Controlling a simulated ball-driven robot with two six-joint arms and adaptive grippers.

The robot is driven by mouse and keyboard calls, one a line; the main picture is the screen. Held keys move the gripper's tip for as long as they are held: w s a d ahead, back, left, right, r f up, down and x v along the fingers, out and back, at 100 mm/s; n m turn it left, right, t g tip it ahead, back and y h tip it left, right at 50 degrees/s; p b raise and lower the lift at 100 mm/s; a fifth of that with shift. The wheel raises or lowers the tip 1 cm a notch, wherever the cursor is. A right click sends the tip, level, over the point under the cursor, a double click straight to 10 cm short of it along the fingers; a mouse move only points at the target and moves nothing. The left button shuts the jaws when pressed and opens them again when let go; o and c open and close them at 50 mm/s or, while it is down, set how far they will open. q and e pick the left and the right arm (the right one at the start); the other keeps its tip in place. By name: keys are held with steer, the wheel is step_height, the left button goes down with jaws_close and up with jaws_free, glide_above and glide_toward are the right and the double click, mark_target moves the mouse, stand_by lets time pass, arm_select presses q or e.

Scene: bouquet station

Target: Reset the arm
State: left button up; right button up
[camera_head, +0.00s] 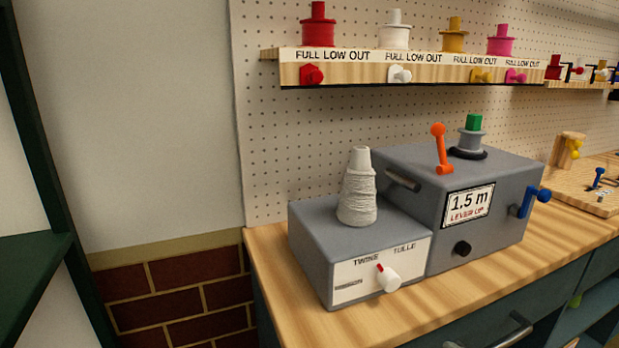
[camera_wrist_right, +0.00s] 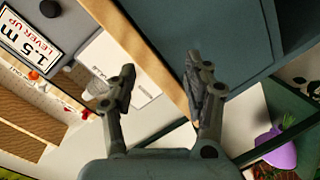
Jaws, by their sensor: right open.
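My right gripper (camera_wrist_right: 160,92) shows in the right wrist view with its two dark fingers apart and nothing between them. Neither gripper shows in the head view. In the head view a grey box (camera_head: 470,218) labelled "1.5 m LEVER UP" has an orange lever (camera_head: 440,147) on top and a blue crank (camera_head: 533,201) on its right side. A lower grey box (camera_head: 310,240) has a white cone of twine (camera_head: 358,192) on top and a white knob (camera_head: 388,278) on its "TWINE TULLE" face.
The wooden counter (camera_head: 285,305) carries both boxes, with bare wood along its front. A shelf (camera_head: 420,70) above holds several coloured spools. A drawer handle (camera_head: 505,335) sticks out below. A purple pot (camera_wrist_right: 277,150) with a green plant shows in the right wrist view.

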steer(key=s+d+f+m+g+h+b, duration=0.1)
steer(key=s+d+f+m+g+h, duration=0.2)
steer(key=f, duration=0.8)
steer(key=s+d+f+m+g, duration=0.2)
steer(key=s+d+f+m, duration=0.15)
steer(key=s+f, duration=0.45)
steer(key=s+d+f+m+g+h+b, duration=0.1)
steer(key=s+d+f+m+g+h, duration=0.15)
steer(key=f, duration=1.05)
steer(key=s+d+f+m+g, duration=0.1)
steer(key=s+f, duration=0.4)
steer(key=s, duration=0.6)
steer(key=s+d+f+m+g, duration=0.1)
steer(key=s+f+m+g, duration=0.3)
steer(key=s, duration=0.7)
steer(key=shift+s+d+f+g, duration=0.25)
steer(key=shift+d+f+g, duration=0.05)
steer(key=shift+f+g, duration=0.55)
steer(key=shift+b, duration=0.3)
